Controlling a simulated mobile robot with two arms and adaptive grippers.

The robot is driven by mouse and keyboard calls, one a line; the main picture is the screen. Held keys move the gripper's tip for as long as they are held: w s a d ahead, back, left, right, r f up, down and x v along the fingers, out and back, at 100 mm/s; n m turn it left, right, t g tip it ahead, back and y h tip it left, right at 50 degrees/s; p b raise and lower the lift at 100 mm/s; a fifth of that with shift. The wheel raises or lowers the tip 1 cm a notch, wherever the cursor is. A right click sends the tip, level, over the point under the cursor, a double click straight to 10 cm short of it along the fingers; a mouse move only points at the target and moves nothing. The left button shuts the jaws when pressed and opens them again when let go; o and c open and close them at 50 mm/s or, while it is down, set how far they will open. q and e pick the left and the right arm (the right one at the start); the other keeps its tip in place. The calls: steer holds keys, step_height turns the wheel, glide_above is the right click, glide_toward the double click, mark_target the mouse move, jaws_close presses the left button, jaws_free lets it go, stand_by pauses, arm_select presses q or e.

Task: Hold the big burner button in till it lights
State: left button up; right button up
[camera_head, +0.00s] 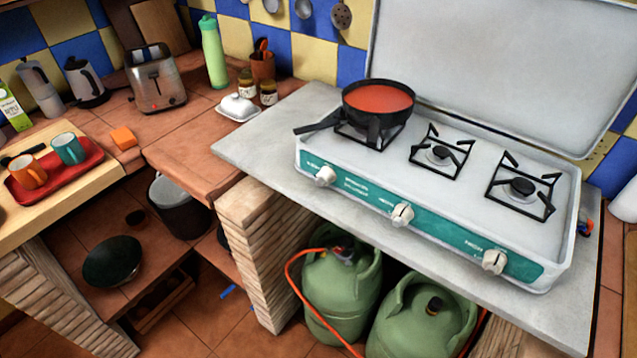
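A white gas stove (322,162) with its lid raised stands on the grey counter slab. Its teal front panel carries three white knobs: a left knob (325,176), a middle knob (402,214) and a right knob (494,261). Printing beside the knobs is too small to read. A dark pan (347,112) with red contents sits on the left burner and hides most of it. The middle burner (440,153) and right burner (522,187) are bare. I see no flame. Neither of my grippers is in view.
Green gas bottles (341,290) with an orange hose (290,272) stand under the stove. The pan's handle (318,126) points left over the counter. A butter dish (238,107), toaster (155,80) and red tray (84,172) with mugs lie left. Grey slab before the knobs is clear.

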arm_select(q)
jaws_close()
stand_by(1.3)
